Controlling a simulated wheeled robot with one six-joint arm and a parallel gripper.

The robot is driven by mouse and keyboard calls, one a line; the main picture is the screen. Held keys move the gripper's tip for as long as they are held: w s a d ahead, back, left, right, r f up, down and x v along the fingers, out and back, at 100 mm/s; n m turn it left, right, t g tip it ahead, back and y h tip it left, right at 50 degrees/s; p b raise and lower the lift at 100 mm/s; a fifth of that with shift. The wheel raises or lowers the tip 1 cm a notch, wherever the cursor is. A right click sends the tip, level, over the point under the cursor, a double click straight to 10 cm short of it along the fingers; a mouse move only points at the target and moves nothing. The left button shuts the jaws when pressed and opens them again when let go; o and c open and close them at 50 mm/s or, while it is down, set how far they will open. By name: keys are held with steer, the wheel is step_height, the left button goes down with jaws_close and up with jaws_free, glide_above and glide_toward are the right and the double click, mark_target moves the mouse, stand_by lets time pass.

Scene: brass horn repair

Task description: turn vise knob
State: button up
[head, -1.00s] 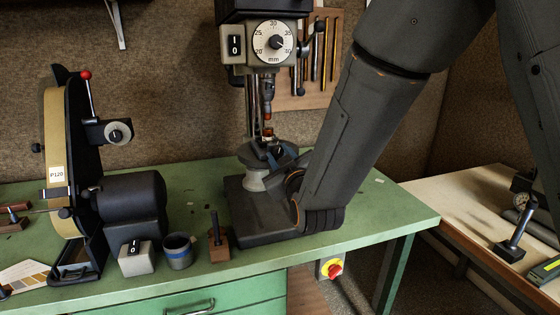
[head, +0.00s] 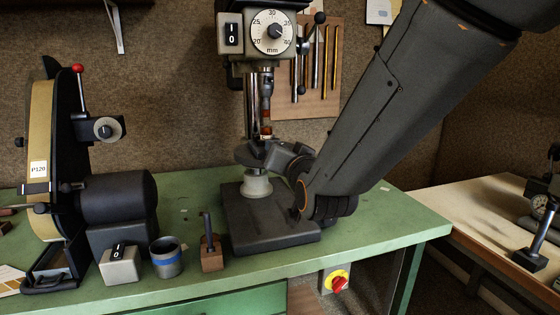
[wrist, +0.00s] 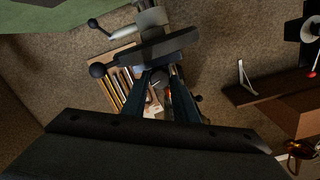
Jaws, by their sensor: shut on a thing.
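My gripper (wrist: 163,76) shows in the wrist view as two dark, narrow fingers close together. They are shut on the vise knob (wrist: 158,82), a small grey rounded piece between them, mostly hidden by the fingers. In the head view my gripper reaches from the right to the round drill press table (head: 245,155), just below the chuck. My wrist hides most of the vise there, so I cannot tell its jaw opening.
The drill press head (head: 265,40) with its dial and the chuck (head: 266,105) are close above my gripper. A belt sander (head: 115,205), a switch box (head: 120,266), a blue-banded cup (head: 166,257) and a wooden block with a peg (head: 211,255) stand left. The bench's right end is clear.

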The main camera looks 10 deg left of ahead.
steer(key=m+b, duration=0.5)
steer(key=b, duration=0.1)
steer(key=m+b, duration=0.5)
steer(key=m, duration=0.1)
steer(key=shift+d+f+y+b, duration=0.1)
steer(key=shift+f+y+b, duration=0.1)
steer(key=shift+y+b, duration=0.15)
steer(key=shift+m, duration=0.3)
steer(key=o, duration=1.1)
steer(key=shift+r, duration=0.1)
steer(key=shift+c, duration=0.2)
steer(key=v, duration=0.7)
steer(key=shift+s+d+b, duration=0.2)
steer(key=shift+s+b, duration=0.1)
steer(key=shift+b, duration=0.15)
